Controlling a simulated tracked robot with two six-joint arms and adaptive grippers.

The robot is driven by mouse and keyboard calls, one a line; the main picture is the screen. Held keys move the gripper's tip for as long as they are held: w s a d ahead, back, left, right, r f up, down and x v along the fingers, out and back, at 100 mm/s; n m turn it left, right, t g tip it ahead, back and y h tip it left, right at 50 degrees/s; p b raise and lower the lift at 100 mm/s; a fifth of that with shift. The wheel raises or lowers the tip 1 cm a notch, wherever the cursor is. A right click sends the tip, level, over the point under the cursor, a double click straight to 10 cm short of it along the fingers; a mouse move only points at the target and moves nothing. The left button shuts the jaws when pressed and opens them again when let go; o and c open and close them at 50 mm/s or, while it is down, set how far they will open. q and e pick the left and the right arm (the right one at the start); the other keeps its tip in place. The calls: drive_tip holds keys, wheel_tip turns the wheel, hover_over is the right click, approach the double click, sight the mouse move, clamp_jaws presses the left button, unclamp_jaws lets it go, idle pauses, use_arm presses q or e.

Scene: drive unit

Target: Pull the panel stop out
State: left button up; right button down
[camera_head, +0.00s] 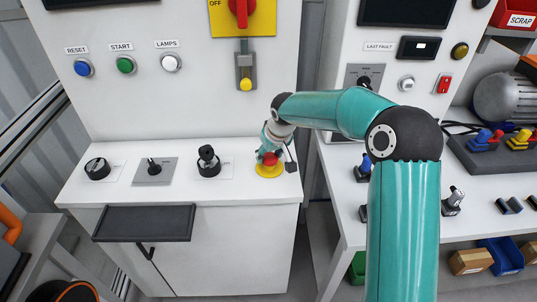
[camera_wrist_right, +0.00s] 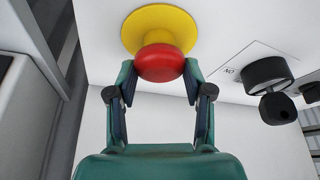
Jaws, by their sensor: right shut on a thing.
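The panel stop is a red mushroom button (camera_head: 269,159) on a yellow round base (camera_head: 270,171), at the right end of the white console's sloping top. In the right wrist view the red button (camera_wrist_right: 159,63) stands out from its yellow disc (camera_wrist_right: 160,27). My right gripper (camera_head: 268,153) reaches down onto the button from above. In the right wrist view its two fingers (camera_wrist_right: 160,78) lie on either side of the red head, with the tips at its edges, shut on it. My left gripper is not in view.
A black knob switch (camera_head: 208,157) sits left of the stop, then a small lever (camera_head: 153,165) and a round black knob (camera_head: 97,168). Reset, start and lamps buttons and a red rotary switch (camera_head: 240,10) are on the upright panel. A workbench stands right.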

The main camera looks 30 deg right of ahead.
drive_tip(key=shift+r, duration=0.9)
drive_tip(key=shift+c, duration=2.2)
unclamp_jaws()
drive_tip(key=v, duration=1.1)
drive_tip(key=shift+s+r, duration=0.2)
drive_tip(key=shift+r, duration=0.15)
